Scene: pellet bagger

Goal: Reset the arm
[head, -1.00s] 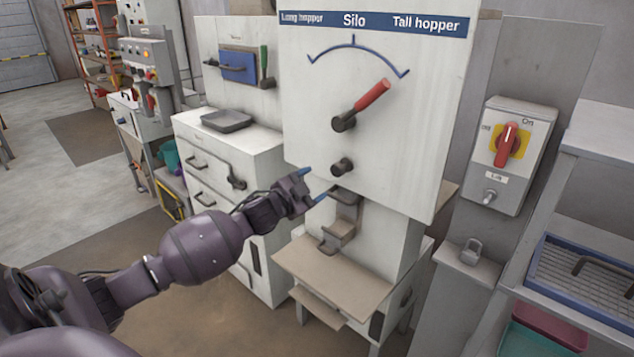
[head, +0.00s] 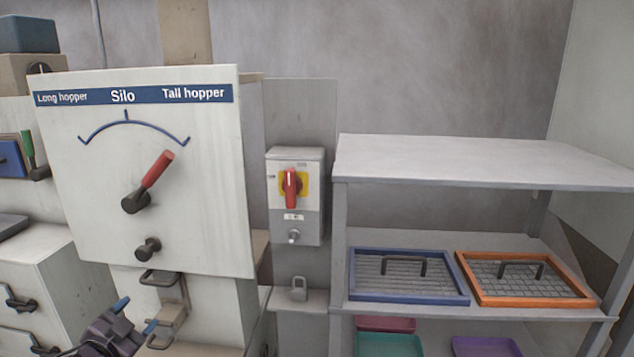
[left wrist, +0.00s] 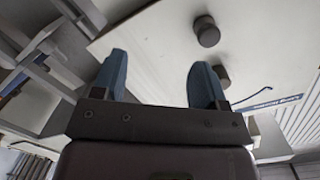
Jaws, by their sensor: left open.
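My left gripper (head: 136,316) shows at the bottom left of the head view, below the panel of the silo machine (head: 90,210). Its two blue fingers stand apart with nothing between them; they also show in the left wrist view (left wrist: 158,82). The panel's red-handled selector lever (head: 157,174) points up and right, toward the "Tall hopper" end of the blue arc. A dark knob (head: 148,248) sits below the lever. Below the panel is a dark handle or spout bracket (head: 170,290), just above and right of the gripper. My right gripper is not in view.
A switch box with a red handle (head: 291,190) is mounted right of the machine, with a padlock (head: 299,290) below it. A grey shelf (head: 450,160) holds a blue-framed screen (head: 408,297) and an orange-framed screen (head: 525,300). Drawers (head: 45,270) stand at left.

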